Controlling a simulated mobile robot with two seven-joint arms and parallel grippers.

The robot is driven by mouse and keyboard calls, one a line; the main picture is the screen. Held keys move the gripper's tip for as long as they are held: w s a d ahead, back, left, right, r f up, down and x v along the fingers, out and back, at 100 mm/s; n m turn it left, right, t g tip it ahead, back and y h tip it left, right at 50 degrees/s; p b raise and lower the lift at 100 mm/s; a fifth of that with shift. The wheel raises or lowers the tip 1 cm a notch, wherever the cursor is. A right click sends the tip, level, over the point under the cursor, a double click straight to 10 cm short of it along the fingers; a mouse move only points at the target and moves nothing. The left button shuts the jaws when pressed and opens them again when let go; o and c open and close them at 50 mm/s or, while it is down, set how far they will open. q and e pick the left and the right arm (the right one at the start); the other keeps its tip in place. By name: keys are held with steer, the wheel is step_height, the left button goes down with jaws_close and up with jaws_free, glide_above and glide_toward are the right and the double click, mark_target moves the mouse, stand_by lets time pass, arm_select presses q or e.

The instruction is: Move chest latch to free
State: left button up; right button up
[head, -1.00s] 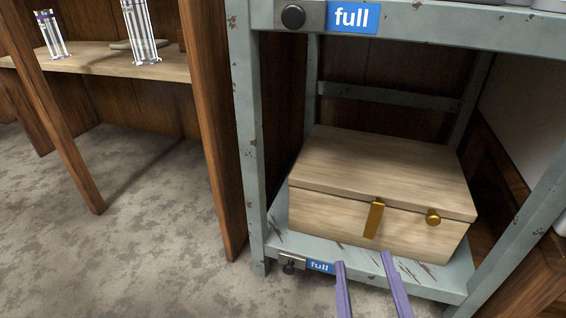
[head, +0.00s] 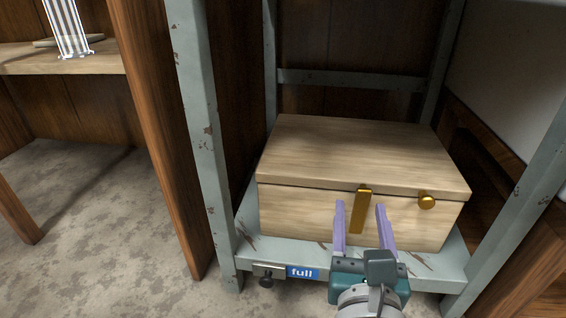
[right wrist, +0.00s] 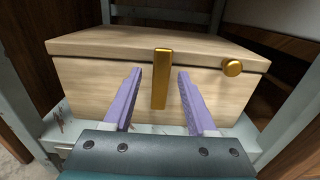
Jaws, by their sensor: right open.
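A pale wooden chest (head: 350,155) with its lid closed stands on the lower shelf of a grey metal rack. A brass chest latch (head: 360,212), a flat bar, hangs down its front from the lid edge, slightly tilted in the head view. The latch also shows in the right wrist view (right wrist: 160,80). My right gripper (head: 360,208) is open in front of the chest. Its two purple fingers stand on either side of the latch in both views, with gaps to it; contact with the chest cannot be told. My left gripper is out of view.
A round brass knob (head: 427,202) sits on the chest front, right of the latch. Rack posts (head: 198,130) rise on both sides. A blue "full" label (head: 302,273) and a dark knob (head: 266,279) are on the shelf's front edge. A wooden desk stands at left.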

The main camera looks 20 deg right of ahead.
steer(key=shift+s, duration=0.15)
steer(key=c, duration=0.4)
jaws_close()
stand_by(1.0)
